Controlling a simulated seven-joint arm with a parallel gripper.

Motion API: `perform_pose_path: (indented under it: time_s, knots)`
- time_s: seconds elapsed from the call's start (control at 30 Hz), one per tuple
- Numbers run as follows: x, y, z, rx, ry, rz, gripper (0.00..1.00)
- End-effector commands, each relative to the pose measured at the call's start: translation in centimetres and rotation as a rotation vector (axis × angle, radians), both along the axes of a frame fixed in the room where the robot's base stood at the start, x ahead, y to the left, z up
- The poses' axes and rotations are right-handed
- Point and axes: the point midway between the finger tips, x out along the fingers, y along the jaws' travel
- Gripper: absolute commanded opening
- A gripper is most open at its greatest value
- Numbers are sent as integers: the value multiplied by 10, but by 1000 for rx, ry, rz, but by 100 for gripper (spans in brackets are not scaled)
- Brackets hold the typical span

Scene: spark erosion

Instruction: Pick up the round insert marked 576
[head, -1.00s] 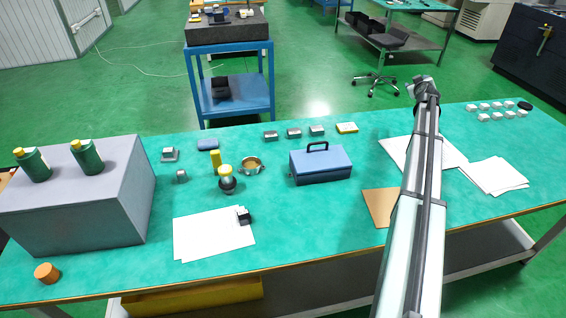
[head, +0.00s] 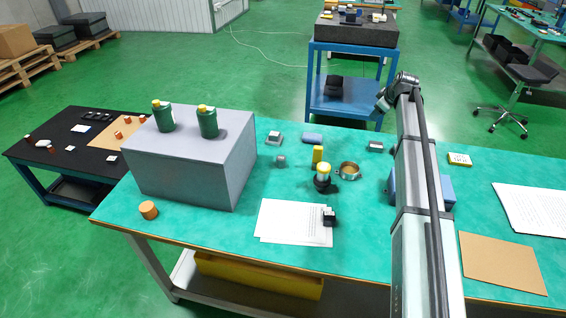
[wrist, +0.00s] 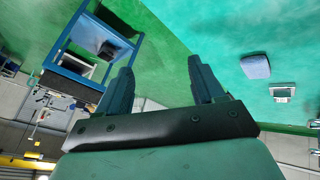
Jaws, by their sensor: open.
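No marking 576 can be read in either view, so I cannot tell which thing is the round insert. Small copper-coloured and pale pieces (head: 119,135) lie on the dark table (head: 50,165) at the left, too small to identify. An orange cylinder (head: 148,210) stands at the front left of the green bench. My gripper (wrist: 162,72) is open and empty in the wrist view, its two dark fingers apart. In the head view my gripper (head: 384,101) is high beyond the bench's back edge, far from the dark table.
A grey block (head: 190,165) bearing two green bottles (head: 207,121) stands between my arm and the dark table. A yellow-topped item (head: 323,178), a brass ring (head: 349,170) and papers (head: 290,222) occupy the bench. My arm partly hides a blue toolbox (head: 445,190). A blue cart (head: 345,100) stands behind.

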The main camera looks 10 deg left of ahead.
Motion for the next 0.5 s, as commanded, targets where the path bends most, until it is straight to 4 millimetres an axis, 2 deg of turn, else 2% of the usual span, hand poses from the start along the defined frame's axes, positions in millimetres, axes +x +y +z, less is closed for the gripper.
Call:
perform_pose_path:
  time_s: [0.03, 0.1, 0.27, 0.5]
  knots:
    - [-9, 32, -1, -15, 34, 40, 68]
    - [-22, 68, -4, -36, 85, 86, 68]
    - [-59, 145, -7, -94, 196, 190, 68]
    - [-125, 247, -7, -201, 356, 329, 68]
